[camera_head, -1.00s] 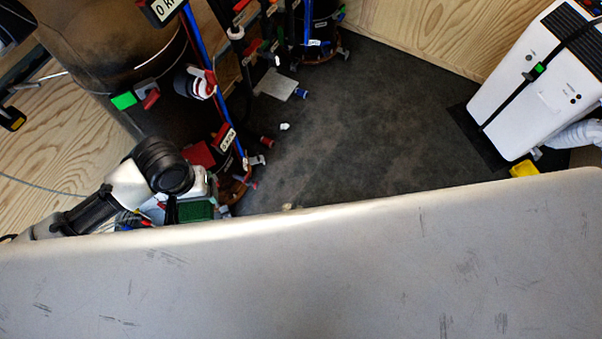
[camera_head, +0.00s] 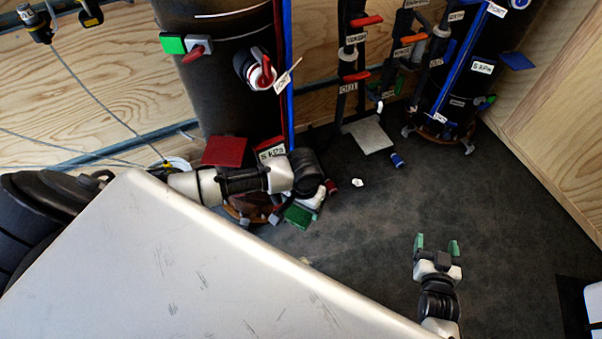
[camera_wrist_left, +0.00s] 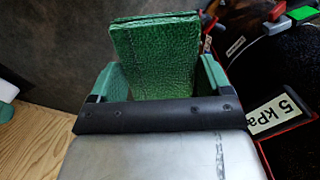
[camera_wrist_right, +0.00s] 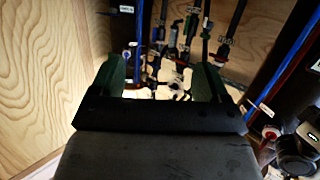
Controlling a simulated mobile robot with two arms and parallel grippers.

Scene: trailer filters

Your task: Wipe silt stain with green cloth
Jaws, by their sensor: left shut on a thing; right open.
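My left gripper (camera_head: 300,205) is shut on the green cloth (camera_head: 297,216), low beside the base of the large dark cylinder. In the left wrist view the cloth (camera_wrist_left: 155,50) looks like a folded, textured green slab, standing out between the green fingers of my left gripper (camera_wrist_left: 155,80). My right gripper (camera_head: 437,243) is open and empty above the dark floor; its spread green fingers also show in the right wrist view (camera_wrist_right: 163,80). The dark floor (camera_head: 400,205) has faint brownish, dusty patches. I cannot tell which one is the silt stain.
The large dark cylinder (camera_head: 225,85) has valves and hoses. A grey plate (camera_head: 370,135), a blue fitting (camera_head: 397,160) and a second piped cylinder (camera_head: 465,70) stand farther back. The middle floor is mostly clear.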

